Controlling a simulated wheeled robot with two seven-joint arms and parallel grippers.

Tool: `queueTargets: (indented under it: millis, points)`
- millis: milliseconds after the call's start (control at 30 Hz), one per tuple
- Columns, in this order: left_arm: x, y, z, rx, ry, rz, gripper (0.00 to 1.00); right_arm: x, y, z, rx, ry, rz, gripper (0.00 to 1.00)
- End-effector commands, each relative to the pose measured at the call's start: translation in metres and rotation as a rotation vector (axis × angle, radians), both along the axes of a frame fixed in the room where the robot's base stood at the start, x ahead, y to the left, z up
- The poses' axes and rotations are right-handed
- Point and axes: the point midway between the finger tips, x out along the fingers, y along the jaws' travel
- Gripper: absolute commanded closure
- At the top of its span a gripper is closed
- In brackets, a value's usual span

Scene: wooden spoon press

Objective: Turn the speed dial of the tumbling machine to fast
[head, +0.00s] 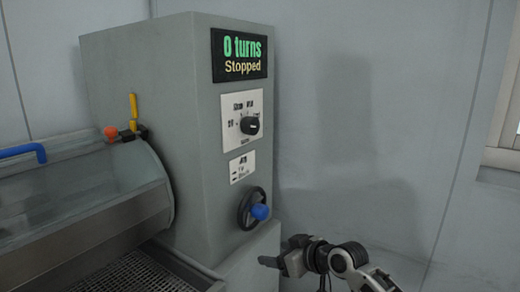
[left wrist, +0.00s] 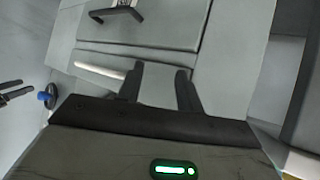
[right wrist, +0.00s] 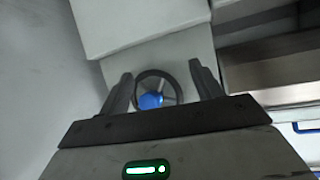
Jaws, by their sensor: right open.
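The tumbling machine's grey cabinet (head: 150,90) stands in the middle of the head view. Its speed dial (head: 250,125) is a black round knob on a white plate with markings too small to read. The display (head: 240,55) above reads "0 turns" and "Stopped". My right gripper (head: 276,259) is low in front of the cabinet, below and right of the dial and apart from it. It is open and empty in the right wrist view (right wrist: 161,80), with the handwheel beyond its fingers. My left gripper (left wrist: 160,78) shows only in its wrist view, open and empty. Neither wrist view shows the dial.
A black handwheel (head: 243,213) with a blue knob (head: 261,212) sits below the dial. Space before the right wall looks free.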

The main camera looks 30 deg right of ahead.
Motion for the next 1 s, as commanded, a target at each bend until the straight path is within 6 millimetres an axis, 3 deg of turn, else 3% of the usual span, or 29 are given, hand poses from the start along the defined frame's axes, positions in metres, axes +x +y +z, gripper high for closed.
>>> queueTargets:
  millis: [33,67,100,200,333,433,567,1000]
  points:
    - [0.001,-0.001,-0.013,-0.011,-0.008,0.001,0.64,0.020,-0.029,0.045,0.014,-0.083,0.009,0.35]
    - [0.002,-0.002,-0.014,-0.016,-0.010,0.001,0.64,0.025,-0.041,0.074,0.029,-0.124,0.023,0.35]
    - [0.002,-0.003,-0.015,-0.024,-0.015,0.002,0.64,0.027,-0.054,0.112,0.045,-0.180,0.045,0.35]
    - [0.003,-0.005,-0.018,-0.039,-0.023,0.002,0.64,0.019,-0.077,0.193,0.074,-0.310,0.106,0.35]
    - [0.004,-0.006,-0.018,-0.049,-0.028,0.003,0.64,-0.002,-0.088,0.257,0.087,-0.421,0.172,0.35]
    - [0.004,-0.007,-0.017,-0.052,-0.029,0.002,0.64,-0.009,-0.090,0.278,0.090,-0.460,0.197,0.35]
    - [0.004,-0.006,-0.012,-0.048,-0.027,0.002,0.64,-0.001,-0.086,0.285,0.095,-0.469,0.206,0.35]
    - [0.003,-0.002,0.000,0.000,-0.011,-0.006,0.64,0.085,-0.050,0.286,0.098,-0.467,0.204,0.35]
